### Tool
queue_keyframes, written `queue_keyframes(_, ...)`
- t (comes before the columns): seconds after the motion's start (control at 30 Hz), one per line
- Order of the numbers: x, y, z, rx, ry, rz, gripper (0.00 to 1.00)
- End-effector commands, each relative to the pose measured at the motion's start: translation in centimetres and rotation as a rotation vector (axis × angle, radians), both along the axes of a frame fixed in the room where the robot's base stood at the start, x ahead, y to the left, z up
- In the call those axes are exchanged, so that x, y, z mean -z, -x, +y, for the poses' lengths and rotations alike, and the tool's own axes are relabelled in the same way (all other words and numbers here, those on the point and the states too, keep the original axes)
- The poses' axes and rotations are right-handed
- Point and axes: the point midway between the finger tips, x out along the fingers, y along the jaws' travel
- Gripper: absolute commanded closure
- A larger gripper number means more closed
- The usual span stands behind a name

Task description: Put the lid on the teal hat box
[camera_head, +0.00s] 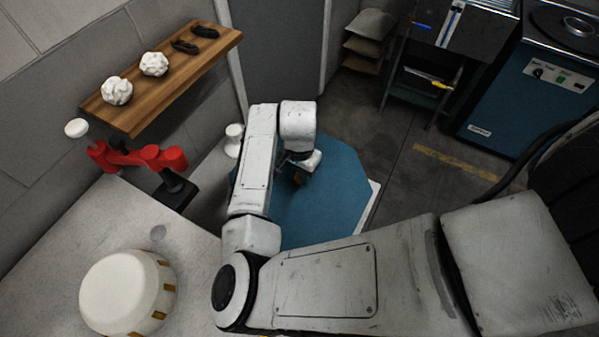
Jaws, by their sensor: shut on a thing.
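A wide flat teal panel with angled corners (325,205), which looks like the lid of the teal hat box, lies below my wrist. My gripper (299,176) is at its upper middle, shut on a small brown piece that looks like the lid's handle. The fingertips are small and partly hidden by my wrist. My arm covers the panel's left and lower parts. I cannot make out the box's walls, nor tell whether the lid rests on the box or is held above it.
A pale edge (371,207) shows right of the teal panel. On the left, a grey worktop (60,250) bears a cream domed object (128,290) and a red jointed fixture (140,157). A wooden shelf (125,115) is above. A blue machine (530,100) stands at upper right.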

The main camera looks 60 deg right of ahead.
Motion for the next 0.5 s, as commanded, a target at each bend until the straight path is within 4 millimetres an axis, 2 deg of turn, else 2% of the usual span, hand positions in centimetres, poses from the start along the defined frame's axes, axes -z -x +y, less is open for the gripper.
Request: queue_keyframes(0.5, 0.64, 0.01, -0.02, -0.001, 0.001, 0.000, 1.00)
